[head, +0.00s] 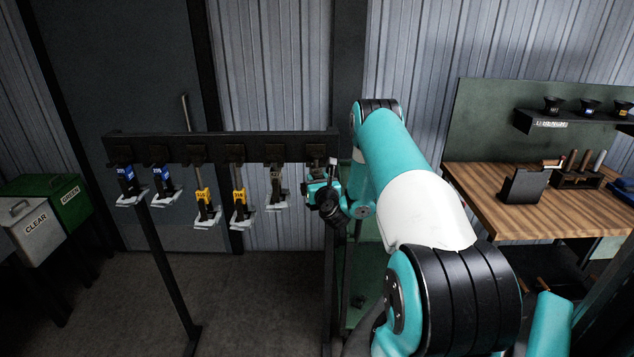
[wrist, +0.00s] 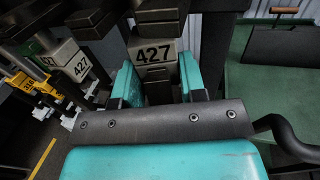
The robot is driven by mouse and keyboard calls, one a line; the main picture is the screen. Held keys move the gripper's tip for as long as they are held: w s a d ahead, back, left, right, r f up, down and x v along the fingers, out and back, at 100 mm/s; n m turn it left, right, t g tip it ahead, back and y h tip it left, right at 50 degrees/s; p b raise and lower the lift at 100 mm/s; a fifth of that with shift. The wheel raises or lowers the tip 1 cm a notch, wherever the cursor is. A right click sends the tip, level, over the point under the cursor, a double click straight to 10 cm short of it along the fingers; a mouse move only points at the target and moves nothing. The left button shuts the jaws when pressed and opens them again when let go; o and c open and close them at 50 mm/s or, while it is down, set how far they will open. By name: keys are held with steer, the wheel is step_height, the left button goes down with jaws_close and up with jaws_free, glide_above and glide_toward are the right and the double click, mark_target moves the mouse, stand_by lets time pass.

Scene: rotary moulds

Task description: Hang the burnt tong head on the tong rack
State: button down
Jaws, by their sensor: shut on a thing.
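My gripper (head: 322,192) is at the right end of the dark tong rack (head: 222,147), below its last holder. In the wrist view its two teal fingers (wrist: 158,80) are shut on a grey tong head (wrist: 153,53) labelled 427. The held head is right below a dark rack block; I cannot tell whether it is seated there. My gripper hides most of it in the head view. I cannot make out burn marks. A similar grey tong head (head: 276,188), also labelled 427 in the wrist view (wrist: 82,67), hangs just left.
Two blue tong heads (head: 128,183) and two yellow ones (head: 204,203) hang further left. Bins marked CLEAR (head: 36,222) and GREEN (head: 70,198) stand at far left. A wooden bench (head: 540,210) with tools is at right. The floor before the rack is clear.

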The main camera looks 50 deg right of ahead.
steer(key=shift+f+b, duration=0.3)
steer(key=shift+f, duration=0.05)
stand_by(0.4)
steer(key=c, duration=0.6)
jaws_free()
steer(key=shift+a+f, duration=0.1)
steer(key=shift+f, duration=0.05)
